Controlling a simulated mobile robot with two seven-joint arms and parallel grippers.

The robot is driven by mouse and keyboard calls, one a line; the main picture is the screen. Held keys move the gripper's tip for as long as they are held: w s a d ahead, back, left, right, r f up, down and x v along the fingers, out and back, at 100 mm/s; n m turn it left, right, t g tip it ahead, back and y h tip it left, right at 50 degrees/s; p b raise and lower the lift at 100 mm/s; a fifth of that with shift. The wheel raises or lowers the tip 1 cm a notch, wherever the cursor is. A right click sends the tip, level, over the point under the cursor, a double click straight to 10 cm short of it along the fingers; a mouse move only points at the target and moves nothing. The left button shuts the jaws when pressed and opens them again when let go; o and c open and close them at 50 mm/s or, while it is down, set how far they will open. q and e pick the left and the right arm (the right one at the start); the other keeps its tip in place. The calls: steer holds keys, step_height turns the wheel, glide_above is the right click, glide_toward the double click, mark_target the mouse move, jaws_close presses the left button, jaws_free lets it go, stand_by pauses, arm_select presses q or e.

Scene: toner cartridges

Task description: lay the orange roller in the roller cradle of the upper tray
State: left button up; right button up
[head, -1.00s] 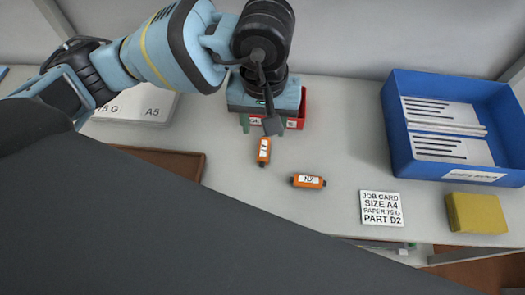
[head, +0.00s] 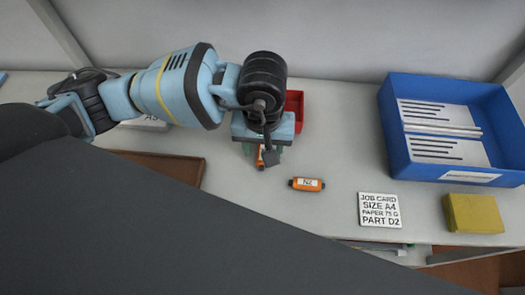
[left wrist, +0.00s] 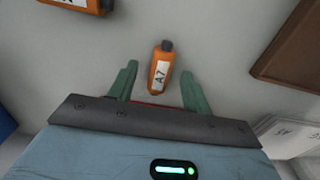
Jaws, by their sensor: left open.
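Two orange pieces with black ends and white labels lie on the table. One (head: 260,160) is mostly hidden under my left gripper (head: 263,150) in the head view. In the left wrist view this piece (left wrist: 160,72) reads A7 and shows between the two green fingers of the left gripper (left wrist: 159,70), which are open with a gap on both sides. The other orange piece (head: 307,184) lies to the right, and part of it (left wrist: 75,4) shows at the top left of the left wrist view. I cannot make out a roller cradle or upper tray. My right gripper is out of view.
A blue bin (head: 395,135) with printed sheets stands at the right. A job card (head: 379,210) reading PART D2 and a yellow block (head: 474,213) lie in front of it. A red bin (head: 294,104) is behind my gripper; a brown tray (head: 188,172) is at left.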

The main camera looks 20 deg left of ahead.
arm_select(q)
steer(key=shift+f, duration=0.4)
steer(key=c, duration=1.1)
steer(key=shift+o, duration=0.2)
steer(key=shift+r, duration=0.1)
